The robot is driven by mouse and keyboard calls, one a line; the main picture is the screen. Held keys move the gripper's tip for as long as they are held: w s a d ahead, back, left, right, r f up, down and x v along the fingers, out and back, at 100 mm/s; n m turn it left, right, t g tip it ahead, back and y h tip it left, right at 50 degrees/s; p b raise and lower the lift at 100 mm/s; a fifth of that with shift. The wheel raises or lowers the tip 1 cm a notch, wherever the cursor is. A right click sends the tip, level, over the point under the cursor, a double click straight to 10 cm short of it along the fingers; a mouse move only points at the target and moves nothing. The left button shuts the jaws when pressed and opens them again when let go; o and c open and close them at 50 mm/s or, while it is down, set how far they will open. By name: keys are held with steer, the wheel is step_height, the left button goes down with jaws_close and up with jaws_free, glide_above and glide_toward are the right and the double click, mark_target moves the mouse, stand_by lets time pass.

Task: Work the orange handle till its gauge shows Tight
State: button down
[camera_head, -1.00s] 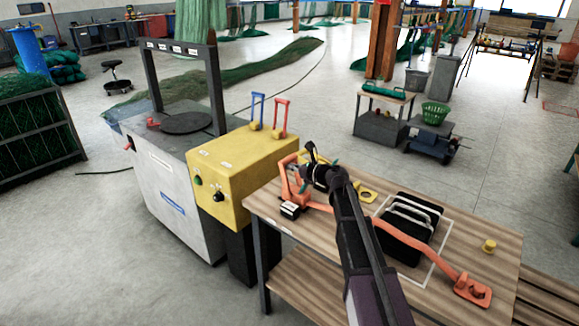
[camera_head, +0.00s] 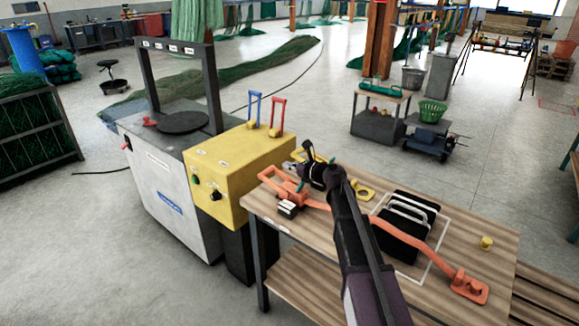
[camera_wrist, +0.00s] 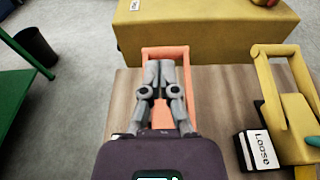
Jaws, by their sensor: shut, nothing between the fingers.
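The orange handle (camera_head: 270,176) is a U-shaped loop at the left end of the wooden workbench (camera_head: 470,240). It leans low towards the yellow box. In the wrist view the handle's crossbar (camera_wrist: 165,52) lies just beyond my fingertips, with its side bars around them. My gripper (camera_wrist: 160,68) is shut and empty; whether it touches the handle I cannot tell. A black gauge box (camera_head: 288,208) sits by the handle's base; its word is unreadable there. In the wrist view a gauge reading "Loose" (camera_wrist: 262,150) stands beside a yellow handle (camera_wrist: 285,100); no orange-handle reading shows.
The yellow box (camera_head: 245,165) with blue and red levers stands just left of the bench. An orange strap (camera_head: 400,245) runs across a black crate (camera_head: 405,225) to an orange end fitting (camera_head: 470,288).

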steer(key=shift+d+r, duration=0.1)
steer(key=shift+r, duration=0.05)
stand_by(0.5)
steer(key=s+d+r+p, duration=0.4)
steer(key=r+p, duration=0.3)
steer(key=shift+d+r+p, duration=0.2)
steer(key=shift+d+p, duration=0.1)
steer(key=shift+d, duration=0.05)
steer(key=shift+s, duration=0.1)
stand_by(1.1)
